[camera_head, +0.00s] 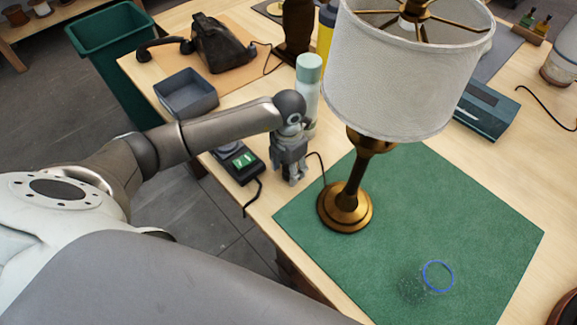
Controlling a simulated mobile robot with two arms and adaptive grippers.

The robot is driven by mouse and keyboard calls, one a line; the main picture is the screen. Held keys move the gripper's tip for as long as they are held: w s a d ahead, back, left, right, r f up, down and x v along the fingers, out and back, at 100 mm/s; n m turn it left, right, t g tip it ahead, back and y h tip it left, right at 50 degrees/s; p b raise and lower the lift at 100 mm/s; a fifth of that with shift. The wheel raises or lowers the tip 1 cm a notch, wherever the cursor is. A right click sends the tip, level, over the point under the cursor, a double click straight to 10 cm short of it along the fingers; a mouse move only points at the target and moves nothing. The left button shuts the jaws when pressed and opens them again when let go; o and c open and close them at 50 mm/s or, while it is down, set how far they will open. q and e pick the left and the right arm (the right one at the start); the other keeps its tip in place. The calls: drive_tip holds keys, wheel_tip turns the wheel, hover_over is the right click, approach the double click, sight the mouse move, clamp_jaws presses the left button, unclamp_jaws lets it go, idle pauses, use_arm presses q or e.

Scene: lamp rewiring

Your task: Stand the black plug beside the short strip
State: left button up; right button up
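My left gripper (293,181) points down over the wood table's near-left edge, left of the brass lamp (345,205) and in front of a white bottle with a pale green cap (309,70). Its fingers are small and partly overlap, so I cannot tell whether they are open or shut. A thin dark cord (322,165) rises from the lamp's side and curls toward the gripper, where its end is hidden. I cannot make out the black plug or the short strip. My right gripper is out of view.
A grey tray (187,95) and a dark telephone (220,43) stand farther back. The lamp stands on a green mat (440,205) with a blue ring (438,276). The mat's right side is mostly clear.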

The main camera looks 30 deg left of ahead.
use_arm(q)
drive_tip(key=shift+r, duration=0.1)
drive_tip(key=shift+r, duration=0.2)
wheel_tip(320, 180, up, 12)
drive_tip(key=b, duration=0.3)
drive_tip(key=shift+f, duration=0.15)
idle(0.4)
